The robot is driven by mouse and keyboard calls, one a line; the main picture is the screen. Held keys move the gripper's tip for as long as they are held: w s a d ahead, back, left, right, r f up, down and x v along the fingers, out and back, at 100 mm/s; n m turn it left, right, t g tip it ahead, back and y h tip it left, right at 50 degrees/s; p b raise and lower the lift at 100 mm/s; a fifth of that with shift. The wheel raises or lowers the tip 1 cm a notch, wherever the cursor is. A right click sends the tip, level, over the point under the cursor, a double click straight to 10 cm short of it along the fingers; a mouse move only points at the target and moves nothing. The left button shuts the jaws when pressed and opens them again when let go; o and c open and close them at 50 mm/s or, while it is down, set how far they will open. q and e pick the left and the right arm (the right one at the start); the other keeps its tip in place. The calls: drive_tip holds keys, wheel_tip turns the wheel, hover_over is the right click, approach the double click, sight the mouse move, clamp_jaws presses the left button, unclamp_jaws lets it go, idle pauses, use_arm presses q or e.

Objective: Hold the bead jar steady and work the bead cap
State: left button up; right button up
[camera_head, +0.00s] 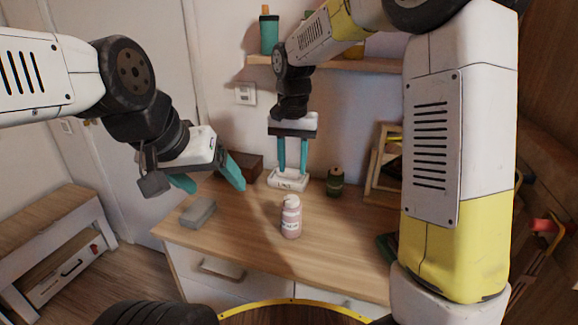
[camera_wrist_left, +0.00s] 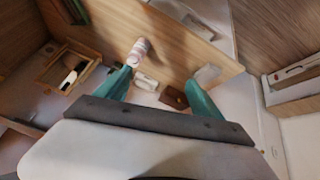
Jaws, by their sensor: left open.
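The bead jar (camera_head: 291,221), a small pink bottle with a label, stands upright on the wooden dresser top. Its white cap (camera_head: 291,201) sits on top. The jar also shows in the left wrist view (camera_wrist_left: 138,52), beyond the fingers. My left gripper (camera_head: 209,184) is open and empty, tilted above the dresser's left part, left of the jar and apart from it. My right gripper (camera_head: 292,170) points down with its teal fingers apart, behind the jar. Its tips are at a white dish (camera_head: 288,184); I cannot tell whether they touch it.
A grey block (camera_head: 198,213) lies at the dresser's left front. A brown box (camera_head: 243,168) stands at the back left. A dark green jar (camera_head: 335,182) stands right of the dish. A wooden frame (camera_head: 384,165) leans at the right. The dresser top (camera_head: 245,225) is clear around the bead jar.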

use_arm(q)
drive_tip(key=d+f+n+g+h, duration=0.4)
drive_tip(key=d+f, duration=0.2)
drive_tip(key=n+t+h, duration=0.4)
drive_tip(key=n+h, duration=0.2)
drive_tip(key=n, duration=1.4)
approach(292, 218)
drive_tip(key=w+f, duration=0.1)
drive_tip(key=w+d+f, duration=0.2)
drive_tip(key=shift+w, duration=0.35)
drive_tip(key=shift+w+d+f, duration=0.1)
drive_tip(key=shift+w+f, duration=0.05)
drive_tip(key=x, duration=0.7)
drive_tip(key=shift+w+d+f, duration=0.1)
drive_tip(key=shift+f, duration=0.05)
